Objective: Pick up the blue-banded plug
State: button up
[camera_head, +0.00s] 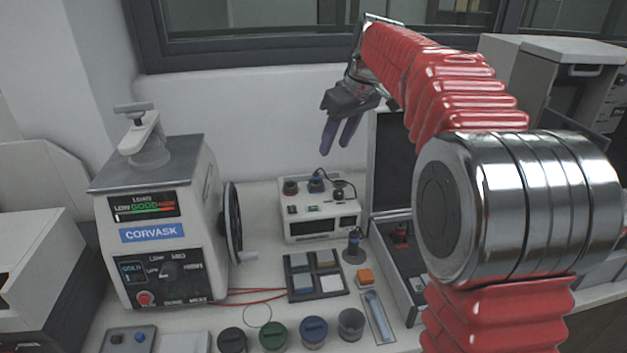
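My gripper (336,147) hangs in the air above and behind the white box, its two purple fingers pointing down with a gap between them and nothing held. A small dark plug with a bluish band (355,237) stands upright on a round grey base (354,255), right of the white box and below my gripper in the picture. Another dark plug-like piece with a blue tint (316,184) sits on top of the white box (318,220), with a black cable beside it. At this size I cannot tell for certain which is the blue-banded plug.
A CORVASK press (155,235) with a handwheel stands left. A four-compartment tray (316,275), an orange block (364,275) and several round containers are in front. An open case (405,285) holding a red-marked piece lies right, partly hidden by my arm.

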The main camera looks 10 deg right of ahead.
jog(key=w+d+f+n, duration=0.1)
jog(key=w+f, duration=0.1)
jog(key=w, duration=0.3)
jog(key=w+d+f+n+y, duration=0.1)
jog(key=w+f, duration=0.2)
jog(key=w, duration=0.3)
jog(key=shift+f+n+g, duration=0.25)
jog(key=shift+n+g, duration=0.05)
jog(key=shift+g, duration=0.1)
jog(key=shift+d, duration=0.1)
send_over(317, 174)
jog(key=s+d, duration=0.1)
jog(key=d, duration=0.1)
jog(key=shift+s+a+f, duration=0.1)
jog(key=shift+f, duration=1.9)
jog(key=shift+s+a+f, duration=0.1)
jog(key=shift+f, duration=1.85)
jog(key=shift+x, duration=2.6)
jog(key=shift+c, duration=0.4)
grip_shut()
